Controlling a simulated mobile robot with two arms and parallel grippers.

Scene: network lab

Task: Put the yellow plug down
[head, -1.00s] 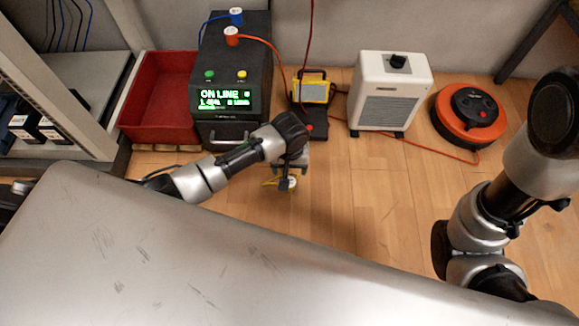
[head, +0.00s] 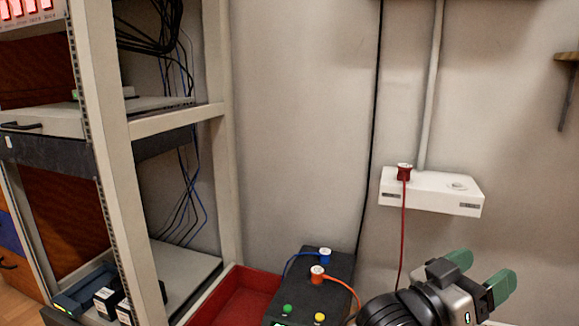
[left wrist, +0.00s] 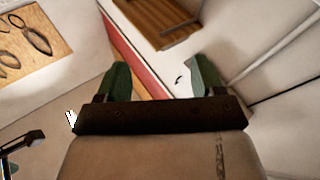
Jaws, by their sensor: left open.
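The yellow plug is in neither view now. My left gripper (head: 481,273) is raised at the lower right of the head view, in front of the wall and below the white socket box. Its two green fingers stand apart. In the left wrist view the gripper (left wrist: 161,80) is open, with nothing held between its fingers. My right gripper is out of view.
The white socket box (head: 430,196) on the wall holds a red plug (head: 404,172) on its left; its right socket is free. The black power unit (head: 340,265) carries a blue plug (head: 325,256) and an orange plug (head: 317,274). A red bin (head: 245,296) and rack (head: 110,150) stand left.

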